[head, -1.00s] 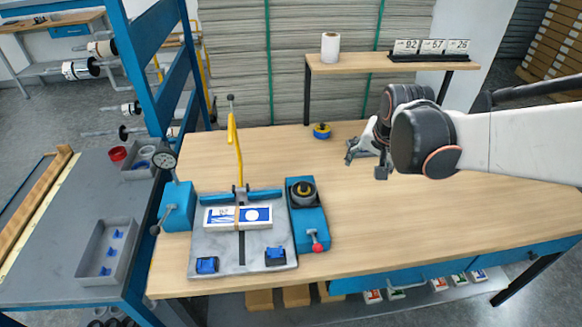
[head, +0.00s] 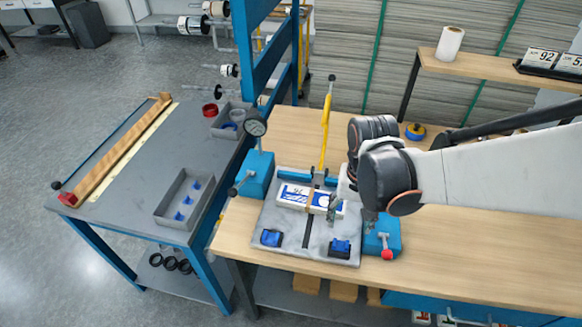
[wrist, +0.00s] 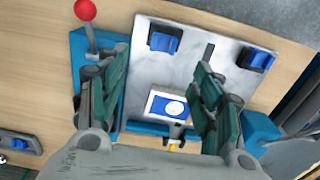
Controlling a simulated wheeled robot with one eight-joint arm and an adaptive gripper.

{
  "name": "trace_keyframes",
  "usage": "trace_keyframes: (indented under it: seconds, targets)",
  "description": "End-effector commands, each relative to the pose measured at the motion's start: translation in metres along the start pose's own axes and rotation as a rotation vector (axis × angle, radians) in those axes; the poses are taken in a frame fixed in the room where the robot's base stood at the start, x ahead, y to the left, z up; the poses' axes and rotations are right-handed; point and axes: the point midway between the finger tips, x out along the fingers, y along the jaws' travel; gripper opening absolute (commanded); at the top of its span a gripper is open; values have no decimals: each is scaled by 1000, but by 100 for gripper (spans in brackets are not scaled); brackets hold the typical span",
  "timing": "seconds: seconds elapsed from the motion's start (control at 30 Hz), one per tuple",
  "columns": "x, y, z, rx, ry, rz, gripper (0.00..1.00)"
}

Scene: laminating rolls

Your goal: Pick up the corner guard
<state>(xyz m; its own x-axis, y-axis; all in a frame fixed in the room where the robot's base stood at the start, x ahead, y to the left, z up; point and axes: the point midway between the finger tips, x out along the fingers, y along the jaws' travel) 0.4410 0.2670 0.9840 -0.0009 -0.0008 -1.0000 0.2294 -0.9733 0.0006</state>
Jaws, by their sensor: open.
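I cannot tell for certain which piece is the corner guard. Two blue blocks with dark bases, left (head: 271,237) and right (head: 340,248), sit at the front of the grey plate (head: 285,222). In the wrist view these blocks show at the top (wrist: 164,38) and upper right (wrist: 257,58). Several small blue pieces (head: 187,200) lie in a grey tray on the side table. My gripper (head: 351,212) is open over the right side of the plate. In the wrist view its jaws (wrist: 160,70) are spread above the plate, with a white-and-blue box (wrist: 172,106) visible between them.
A yellow lever (head: 325,130) stands behind the plate. A blue unit with a red knob (head: 387,254) is at its right, and a blue unit with a gauge (head: 255,170) at its left. A blue upright frame (head: 262,50) rises between the tables. The bench's right front is clear.

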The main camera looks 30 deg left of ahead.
Motion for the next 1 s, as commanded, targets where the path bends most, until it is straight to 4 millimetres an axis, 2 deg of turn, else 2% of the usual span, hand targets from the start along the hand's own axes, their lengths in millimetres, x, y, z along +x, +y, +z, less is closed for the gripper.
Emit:
trace_keyframes:
  seconds: [0.03, 0.1, 0.23, 0.57, 0.83, 1.0]
  targets:
    - [13, -4, 4, -11, 0, 0, 60]
    - [27, -4, 4, -11, 1, 0, 60]
    - [47, -5, 3, -10, 1, -1, 60]
    - [66, -5, 4, -9, 1, -1, 60]
    - [105, -6, 7, -6, 2, -1, 60]
    - [111, -6, 7, -5, 2, -1, 60]
